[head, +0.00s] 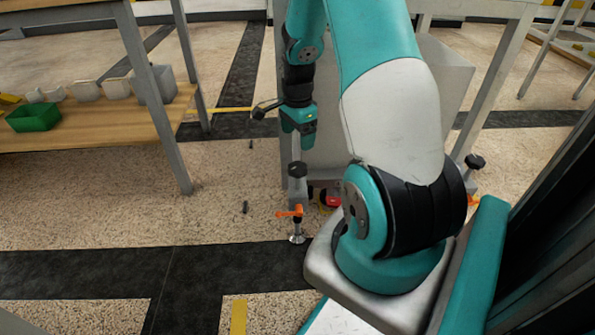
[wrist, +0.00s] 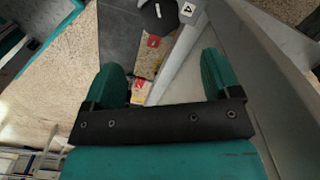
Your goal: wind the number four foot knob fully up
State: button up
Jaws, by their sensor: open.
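My gripper (head: 298,128) hangs fingers down above a front foot of the grey frame in the head view. In the wrist view my gripper (wrist: 160,70) is open, its two teal fingers wide apart with nothing between them. A black many-sided knob (wrist: 157,16) with a white "4" tag (wrist: 187,9) beside it lies beyond the fingertips at the top edge, partly cut off. In the head view a dark knob (head: 298,170) sits below my gripper, apart from it. Under it are an orange lever (head: 290,212) and a metal foot (head: 297,238) on the floor.
Another dark knob (head: 475,161) shows at the right leg, beyond my arm. A red and yellow item (head: 331,198) lies on the floor near the foot. A wooden shelf (head: 80,125) with a green bin (head: 34,117) stands left. The speckled floor between is mostly clear.

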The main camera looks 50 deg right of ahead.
aim_at(298, 166)
notch_tip(298, 166, down, 11)
jog(key=b, duration=0.4)
jog(key=shift+b, duration=0.3)
jog(key=c, duration=0.9)
